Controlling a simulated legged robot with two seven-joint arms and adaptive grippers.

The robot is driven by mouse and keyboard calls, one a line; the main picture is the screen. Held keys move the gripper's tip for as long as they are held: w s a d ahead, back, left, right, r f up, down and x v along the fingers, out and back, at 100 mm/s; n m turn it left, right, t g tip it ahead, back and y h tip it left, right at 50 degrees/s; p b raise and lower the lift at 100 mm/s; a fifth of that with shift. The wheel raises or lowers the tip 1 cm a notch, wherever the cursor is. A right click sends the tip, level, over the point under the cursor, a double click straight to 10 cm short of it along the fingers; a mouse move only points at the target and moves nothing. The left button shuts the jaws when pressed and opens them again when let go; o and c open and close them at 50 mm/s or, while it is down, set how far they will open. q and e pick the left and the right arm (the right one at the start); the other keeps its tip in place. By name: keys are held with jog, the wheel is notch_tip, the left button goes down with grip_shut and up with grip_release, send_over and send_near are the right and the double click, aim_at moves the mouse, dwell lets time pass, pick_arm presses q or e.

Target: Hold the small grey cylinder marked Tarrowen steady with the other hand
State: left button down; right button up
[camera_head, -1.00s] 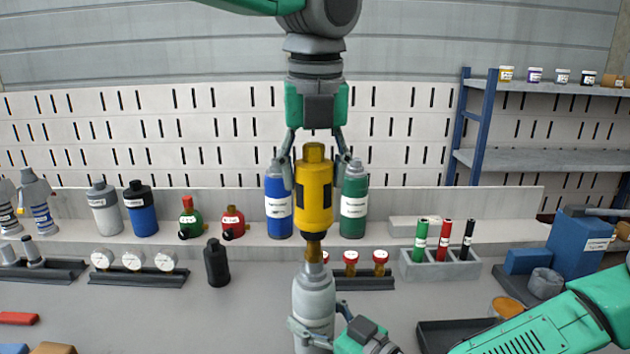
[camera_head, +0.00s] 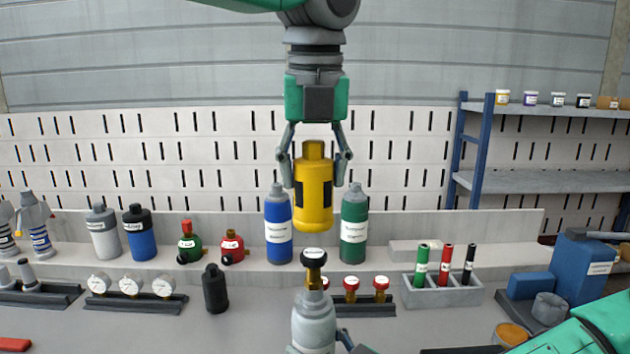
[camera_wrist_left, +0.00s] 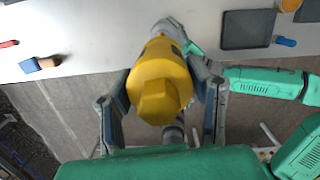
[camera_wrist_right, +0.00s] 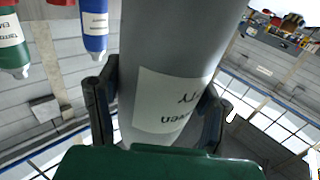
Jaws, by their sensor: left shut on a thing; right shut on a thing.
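The small grey cylinder (camera_head: 314,318) stands upright at the bottom centre of the head view. A brass valve with a black, labelled cap (camera_head: 314,257) sits on its neck. My right gripper (camera_head: 341,342), mostly cut off by the frame edge, is shut on the cylinder's body. The right wrist view shows the grey cylinder (camera_wrist_right: 175,45) between both fingers, its white label partly readable as "wen". My left gripper (camera_head: 314,180) is shut on a yellow tool (camera_head: 314,205), directly above the cap with a small gap. The yellow tool (camera_wrist_left: 160,80) also fills the left wrist view's centre.
A blue bottle (camera_head: 278,230) and a green bottle (camera_head: 354,232) stand on the ledge behind the yellow tool. Red-capped valves (camera_head: 351,288) sit in a rack behind the grey cylinder.

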aim_at(314, 141)
pick_arm(q)
jog(key=shift+r, duration=2.45)
pick_arm(e)
jog(key=o, duration=1.4)
jog(key=v, duration=1.2)
pick_arm(q)
jog(key=shift+r+p, duration=0.25)
jog(key=shift+p, duration=0.1)
notch_tip(314, 141, up, 5)
jog(key=p, duration=0.6)
jog(key=shift+f+p, duration=0.2)
jog(key=shift+p, duration=0.1)
pick_arm(e)
notch_tip(314, 141, up, 7)
jog(key=shift+w+r, duration=0.1)
pick_arm(q)
jog(key=shift+f, duration=0.1)
